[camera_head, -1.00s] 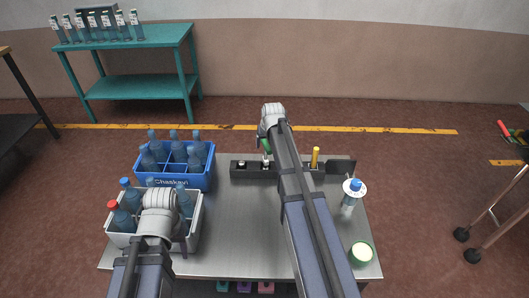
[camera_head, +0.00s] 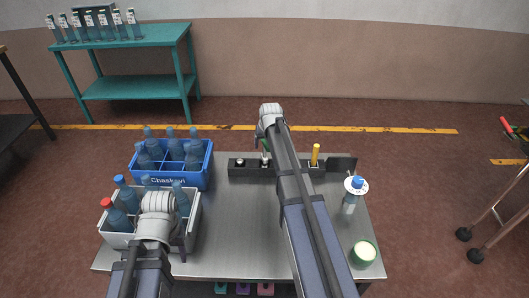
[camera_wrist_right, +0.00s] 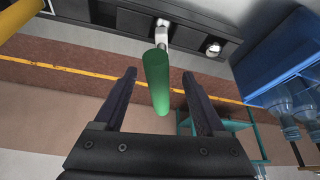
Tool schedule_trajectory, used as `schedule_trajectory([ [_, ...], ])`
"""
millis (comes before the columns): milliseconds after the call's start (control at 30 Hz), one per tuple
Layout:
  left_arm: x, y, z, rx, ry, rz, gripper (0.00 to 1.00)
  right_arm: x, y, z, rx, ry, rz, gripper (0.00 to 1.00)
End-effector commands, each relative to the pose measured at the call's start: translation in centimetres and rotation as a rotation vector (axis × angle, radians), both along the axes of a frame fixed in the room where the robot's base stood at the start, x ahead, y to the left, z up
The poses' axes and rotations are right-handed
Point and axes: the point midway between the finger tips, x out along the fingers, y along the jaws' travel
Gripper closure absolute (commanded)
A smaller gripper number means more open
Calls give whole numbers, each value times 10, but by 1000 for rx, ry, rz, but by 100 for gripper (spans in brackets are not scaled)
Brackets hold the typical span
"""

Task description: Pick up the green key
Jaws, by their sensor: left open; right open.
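The green key (camera_head: 265,144) stands at the black holder (camera_head: 238,171) at the back of the metal table, partly hidden by my right arm in the head view. In the right wrist view its green handle (camera_wrist_right: 157,84) points toward my right gripper (camera_wrist_right: 159,75), with a pale metal shaft at the holder end. The right gripper is open, with one finger on either side of the handle and visible gaps between. My left gripper (camera_head: 181,243) is open by the grey crate (camera_head: 150,243), mostly hidden under its wrist.
A yellow-handled item (camera_head: 315,155) stands in the holder right of my arm. A blue crate (camera_head: 182,181) of bottles is at left. The table's middle is bare.

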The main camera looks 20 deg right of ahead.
Motion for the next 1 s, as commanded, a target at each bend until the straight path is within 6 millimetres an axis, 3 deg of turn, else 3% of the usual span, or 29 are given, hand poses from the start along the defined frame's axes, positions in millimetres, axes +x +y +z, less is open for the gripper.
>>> schedule_trajectory([
  [33,0,0,-12,0,0,0,50,4,-1,-12,0,0,0,27],
  [233,0,0,-34,0,0,0,50,14,-5,-34,0,0,0,27],
  [533,0,0,-35,0,0,0,50,15,-5,-35,0,0,0,27],
  [1000,0,0,-35,0,0,0,50,15,-5,-35,0,0,0,79],
])
